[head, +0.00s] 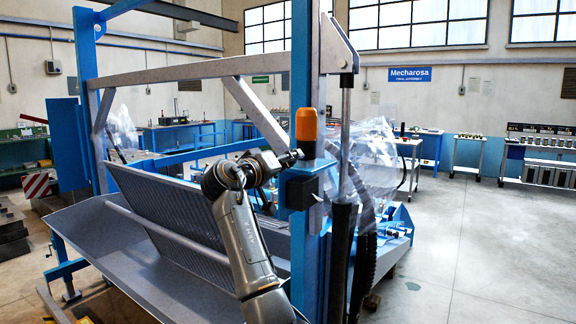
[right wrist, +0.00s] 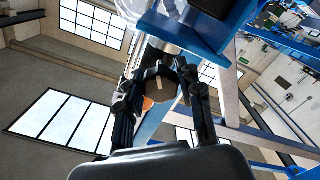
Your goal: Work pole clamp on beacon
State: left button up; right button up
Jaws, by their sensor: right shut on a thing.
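The orange beacon (head: 306,124) stands upright beside the blue post of the machine. In the right wrist view a small orange part of the beacon (right wrist: 147,103) shows behind my gripper. The pole clamp (right wrist: 165,85) is a dark, rounded piece between my right fingers. My right gripper (head: 296,157) reaches in from the left, just below the beacon. It also shows in the right wrist view (right wrist: 165,100), with a finger on either side of the clamp, shut on it. The fingers hide most of the clamp in the head view. My left gripper is out of view.
The blue post (head: 301,60), a dark box (head: 302,190) and a black cylinder strut (head: 343,240) stand close around my gripper. Clear plastic sheeting (head: 370,150) hangs to the right. A perforated grey panel (head: 165,210) slopes at the left. Open floor (head: 480,240) lies at right.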

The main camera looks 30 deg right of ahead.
jog(key=shift+r+m, duration=0.3)
jog(key=shift+r, duration=0.05)
jog(key=o, duration=0.9)
jog(key=shift+o, duration=1.4)
jog(key=shift+d+f, duration=0.15)
jog(key=shift+f, duration=0.1)
jog(key=v, duration=1.2)
